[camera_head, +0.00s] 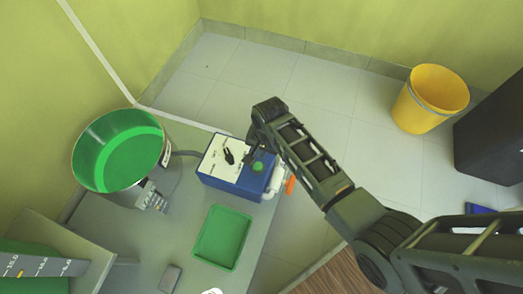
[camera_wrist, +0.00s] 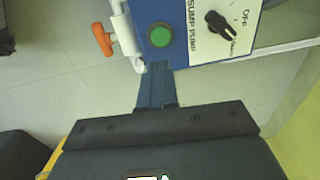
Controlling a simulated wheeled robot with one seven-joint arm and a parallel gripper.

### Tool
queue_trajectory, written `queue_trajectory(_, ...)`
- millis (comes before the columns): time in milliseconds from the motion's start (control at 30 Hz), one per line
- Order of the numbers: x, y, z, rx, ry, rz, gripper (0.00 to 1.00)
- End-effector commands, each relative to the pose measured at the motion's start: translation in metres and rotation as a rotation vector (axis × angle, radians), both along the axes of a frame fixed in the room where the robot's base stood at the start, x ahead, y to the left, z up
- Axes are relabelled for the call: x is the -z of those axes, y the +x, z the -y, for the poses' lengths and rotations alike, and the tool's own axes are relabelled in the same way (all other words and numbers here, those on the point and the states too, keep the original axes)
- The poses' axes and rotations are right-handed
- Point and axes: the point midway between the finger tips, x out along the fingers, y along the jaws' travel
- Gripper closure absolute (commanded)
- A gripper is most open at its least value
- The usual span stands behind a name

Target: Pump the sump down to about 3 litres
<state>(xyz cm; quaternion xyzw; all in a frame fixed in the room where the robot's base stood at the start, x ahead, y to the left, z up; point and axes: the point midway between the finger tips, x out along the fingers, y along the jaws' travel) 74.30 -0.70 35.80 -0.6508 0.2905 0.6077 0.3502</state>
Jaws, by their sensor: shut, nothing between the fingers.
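The blue pump box (camera_head: 231,182) stands on the grey bench, with a white panel, a black knob (camera_head: 229,156) and a green button (camera_head: 258,167). In the wrist view the panel reads "SUMP PUMP" and "OFF"; the knob (camera_wrist: 220,24) sits near "OFF", but its setting is unclear. The green button also shows there (camera_wrist: 160,36). My gripper (camera_wrist: 157,66) is shut and empty, its tips just below the button in that view; I cannot tell whether they touch the box. A round metal-rimmed vessel (camera_head: 165,152) holds something green; I cannot tell if it is the sump.
A numbered scale (camera_head: 42,267) with an orange mark is at lower left; its reading is unclear. A green tray (camera_head: 222,237) lies on the bench. An orange handle (camera_wrist: 102,39) on white piping adjoins the box. A yellow bin (camera_head: 419,110) stands on the floor.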

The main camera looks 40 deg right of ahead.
Motion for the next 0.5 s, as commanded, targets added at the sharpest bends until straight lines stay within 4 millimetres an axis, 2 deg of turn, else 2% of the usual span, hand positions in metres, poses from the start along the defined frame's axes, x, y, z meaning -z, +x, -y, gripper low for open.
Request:
queue_trajectory(33,0.016,0.001,-0.001,0.0,0.0,-0.001,1.0)
queue_trajectory(300,0.068,0.006,-0.003,0.0,0.001,-0.001,1.0)
queue_trajectory(500,0.096,0.009,-0.005,0.0,0.001,0.001,1.0)
